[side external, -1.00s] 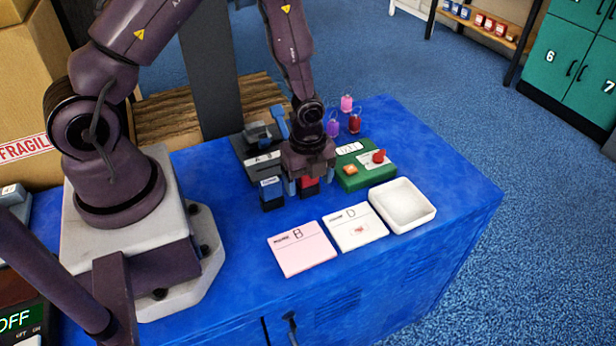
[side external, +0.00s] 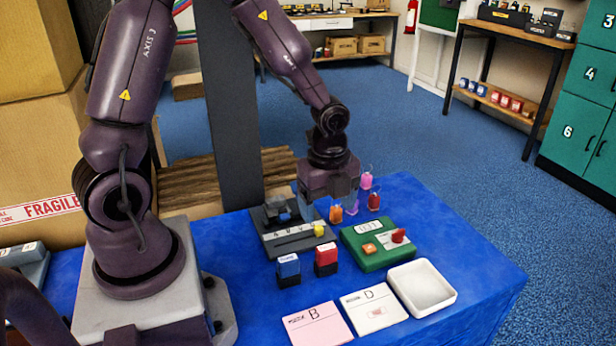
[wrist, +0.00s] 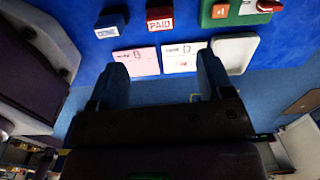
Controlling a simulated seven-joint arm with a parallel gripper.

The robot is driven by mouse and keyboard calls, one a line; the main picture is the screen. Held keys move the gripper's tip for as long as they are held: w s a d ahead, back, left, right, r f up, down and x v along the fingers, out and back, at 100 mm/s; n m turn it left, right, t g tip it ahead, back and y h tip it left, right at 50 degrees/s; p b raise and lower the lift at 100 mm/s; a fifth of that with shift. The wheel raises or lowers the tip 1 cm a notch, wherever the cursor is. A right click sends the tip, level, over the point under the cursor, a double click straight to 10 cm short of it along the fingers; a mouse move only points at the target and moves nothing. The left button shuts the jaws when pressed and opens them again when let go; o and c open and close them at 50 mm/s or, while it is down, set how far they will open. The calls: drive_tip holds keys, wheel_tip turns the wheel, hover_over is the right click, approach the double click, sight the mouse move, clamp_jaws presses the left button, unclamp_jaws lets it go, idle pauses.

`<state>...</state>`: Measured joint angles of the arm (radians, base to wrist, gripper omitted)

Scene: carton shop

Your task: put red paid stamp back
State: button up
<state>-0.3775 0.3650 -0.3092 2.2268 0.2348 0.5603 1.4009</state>
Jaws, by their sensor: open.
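The red PAID stamp (side external: 326,260) stands upright on the blue table, just right of the blue stamp (side external: 288,269) with a small gap between them. In the wrist view the red stamp (wrist: 159,25) shows its PAID label, with the blue stamp (wrist: 111,25) to its left. My gripper (side external: 329,204) is raised above and behind the stamps in the side view, apart from both. In the wrist view its two fingers (wrist: 160,85) are spread wide with nothing between them.
The pink card B (side external: 317,325) and white card D (side external: 374,308), which bears a red mark, lie in front. A white tray (side external: 451,294) and a green device (side external: 372,258) are to the right. A grey device (side external: 272,243) and several coloured tags stand behind the stamps.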

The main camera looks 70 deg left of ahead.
drive_tip(key=s+d+r+n+t, duration=0.1)
drive_tip(key=s+r+n+t, duration=0.1)
drive_tip(key=s+r+n, duration=0.4)
drive_tip(key=s+d+r+n+t, duration=0.2)
drive_tip(key=s+r+n, duration=0.3)
drive_tip(key=r+n, duration=0.6)
wheel_tip(320, 180, up, 3)
drive_tip(key=shift+s+d+f+t, duration=0.1)
drive_tip(key=shift+s+d+t, duration=0.2)
drive_tip(key=shift+t, duration=0.4)
drive_tip(key=shift+a, duration=0.1)
